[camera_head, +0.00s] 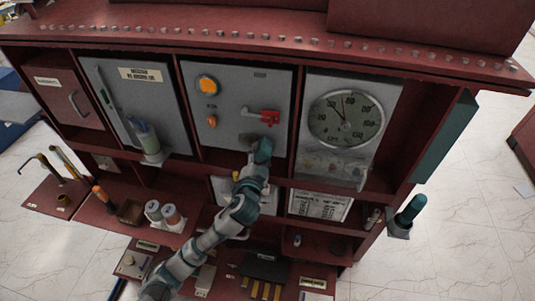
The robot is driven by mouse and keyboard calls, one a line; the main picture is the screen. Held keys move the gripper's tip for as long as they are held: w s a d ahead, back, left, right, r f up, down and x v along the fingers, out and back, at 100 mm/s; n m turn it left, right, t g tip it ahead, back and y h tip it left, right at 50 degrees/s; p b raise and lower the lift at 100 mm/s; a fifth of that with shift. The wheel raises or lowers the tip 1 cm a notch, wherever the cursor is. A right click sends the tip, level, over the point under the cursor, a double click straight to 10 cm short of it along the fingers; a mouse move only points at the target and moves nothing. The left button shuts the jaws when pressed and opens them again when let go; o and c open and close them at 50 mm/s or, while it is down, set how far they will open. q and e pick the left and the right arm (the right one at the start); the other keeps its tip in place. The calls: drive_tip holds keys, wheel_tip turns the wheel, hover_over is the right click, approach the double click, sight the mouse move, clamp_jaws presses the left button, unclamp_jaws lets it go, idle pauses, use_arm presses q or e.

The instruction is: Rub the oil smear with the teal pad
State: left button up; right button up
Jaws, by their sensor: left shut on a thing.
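My left gripper (262,158) reaches up from the bottom of the picture to the grey panel with the red handle. It is shut on the teal pad (263,146), a small teal piece at its tip, mostly hidden by the fingers. A dark brownish patch (257,138) on the panel, just above the gripper tip, looks like the oil smear. The pad is at its lower edge, but I cannot tell whether it touches the panel. The gripper covers part of this area. My right gripper is not in view.
A red handle (262,117) juts from the panel just above the gripper. An orange lamp (208,85) and a small orange knob (211,120) sit to its left. A round gauge (346,118) is on the right. Bottles and tools stand on the lower shelves.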

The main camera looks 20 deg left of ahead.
use_arm(q)
drive_tip(key=shift+a+r, duration=0.1)
drive_tip(key=shift+a, duration=0.75)
drive_tip(key=shift+d, duration=0.15)
drive_tip(key=shift+a+p, duration=0.45)
drive_tip(key=shift+a, duration=1.1)
drive_tip(key=shift+s+a+p, duration=0.15)
drive_tip(key=shift+a+p, duration=0.25)
drive_tip(key=shift+a, duration=1.7)
drive_tip(key=shift+r+p, duration=0.5)
drive_tip(key=shift+p, duration=0.2)
drive_tip(key=shift+d+f+p, duration=0.2)
drive_tip(key=shift+d+p, duration=0.3)
drive_tip(key=shift+d, duration=2.9)
drive_tip(key=shift+w+d+r, duration=0.1)
drive_tip(key=shift+w+d, duration=0.05)
drive_tip(key=shift+d, duration=1)
drive_tip(key=shift+w+d, duration=0.15)
drive_tip(key=shift+d, duration=0.95)
drive_tip(key=shift+p, duration=0.35)
drive_tip(key=shift+s+a+p, duration=0.15)
drive_tip(key=shift+a+p, duration=0.9)
drive_tip(key=shift+a, duration=2.1)
drive_tip(key=shift+s+a+p, duration=0.2)
drive_tip(key=shift+a+p, duration=0.45)
drive_tip(key=shift+a, duration=1.9)
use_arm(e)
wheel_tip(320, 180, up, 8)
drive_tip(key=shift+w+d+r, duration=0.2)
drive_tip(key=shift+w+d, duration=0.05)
